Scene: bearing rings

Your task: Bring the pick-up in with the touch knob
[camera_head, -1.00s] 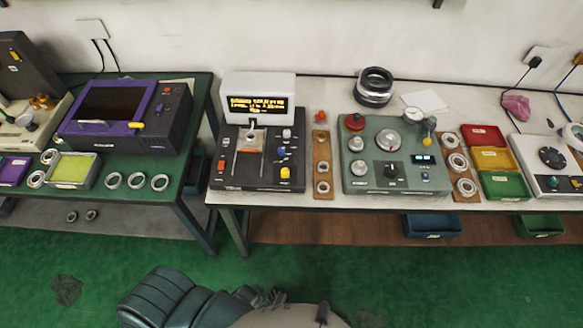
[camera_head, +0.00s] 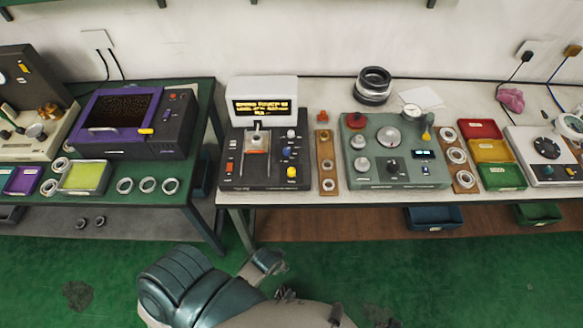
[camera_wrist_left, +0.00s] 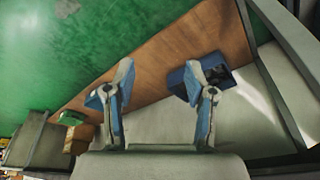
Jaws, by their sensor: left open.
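A dark tester (camera_head: 262,178) with a lit display (camera_head: 261,107) stands at the left end of the white bench. A slim upright part, perhaps the pick-up (camera_head: 257,127), stands at its middle. On its right side are a white knob (camera_head: 290,134), a blue knob (camera_head: 287,152) and a yellow knob (camera_head: 291,172). I cannot read which is the touch knob. My left arm (camera_head: 268,262) is below the bench front in the head view. In the left wrist view my left gripper (camera_wrist_left: 150,90) is open and empty, with blue-padded fingers apart. My right gripper is not seen.
A wooden strip with rings (camera_head: 327,162) lies right of the tester, then a green gauge unit (camera_head: 393,168). Red, yellow and green trays (camera_head: 503,177) lie further right. A green bench (camera_head: 120,188) with a purple-framed machine (camera_head: 117,120) stands left, across a gap.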

